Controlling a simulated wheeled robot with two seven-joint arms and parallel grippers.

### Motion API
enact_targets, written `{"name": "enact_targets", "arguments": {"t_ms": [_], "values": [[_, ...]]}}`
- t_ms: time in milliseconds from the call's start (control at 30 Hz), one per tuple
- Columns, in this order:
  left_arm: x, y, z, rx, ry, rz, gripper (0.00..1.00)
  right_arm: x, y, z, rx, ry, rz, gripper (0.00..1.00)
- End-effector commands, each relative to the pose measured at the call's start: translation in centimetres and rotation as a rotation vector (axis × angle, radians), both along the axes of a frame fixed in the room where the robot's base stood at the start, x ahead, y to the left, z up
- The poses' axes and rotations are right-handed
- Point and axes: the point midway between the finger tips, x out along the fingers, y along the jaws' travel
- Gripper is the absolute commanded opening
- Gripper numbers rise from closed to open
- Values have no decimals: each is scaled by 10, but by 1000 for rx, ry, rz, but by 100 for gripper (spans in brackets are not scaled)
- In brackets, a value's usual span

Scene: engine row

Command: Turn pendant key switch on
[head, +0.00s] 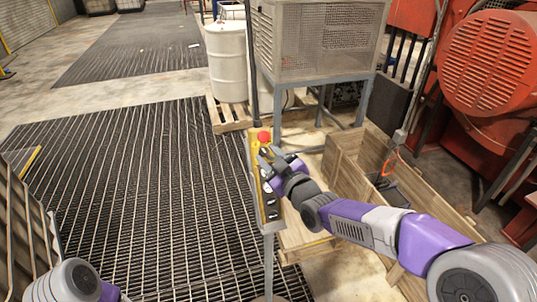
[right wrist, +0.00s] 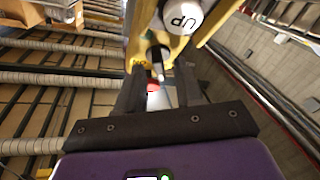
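The yellow pendant (head: 256,180) stands upright on a grey post, with a red button on top and a column of controls on its face. My right gripper (head: 266,158) is at the upper part of that face and hides some of it. In the right wrist view, a black key switch (right wrist: 158,56) with a narrow key-like piece sticks out between the two dark fingers of my right gripper (right wrist: 160,88). The fingers are apart, with a gap on both sides of the key. A white button marked UP (right wrist: 184,14) sits next to the switch. My left gripper is not visible.
A wooden crate (head: 345,165) lies right of the pendant, below my right arm. A white barrel (head: 228,62) and a mesh-sided metal cabinet (head: 325,42) stand behind. Red machinery (head: 490,65) fills the right. Dark floor grating (head: 130,180) lies open to the left.

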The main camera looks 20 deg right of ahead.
Motion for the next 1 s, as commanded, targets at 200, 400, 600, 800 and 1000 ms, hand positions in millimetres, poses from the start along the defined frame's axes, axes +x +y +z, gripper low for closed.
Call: {"name": "enact_targets", "arguments": {"t_ms": [200, 400, 600, 800, 1000], "values": [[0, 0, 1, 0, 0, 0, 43, 6, 2, 0, 1, 0, 0, 36], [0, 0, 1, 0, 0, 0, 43, 5, 2, 0, 1, 0, 0, 28], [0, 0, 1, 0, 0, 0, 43, 5, 2, 0, 1, 0, 0, 0], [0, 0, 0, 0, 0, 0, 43, 5, 2, -1, 2, 0, -1, 0], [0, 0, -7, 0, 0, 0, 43, 5, 2, -2, 31, 0, -14, 0]]}}
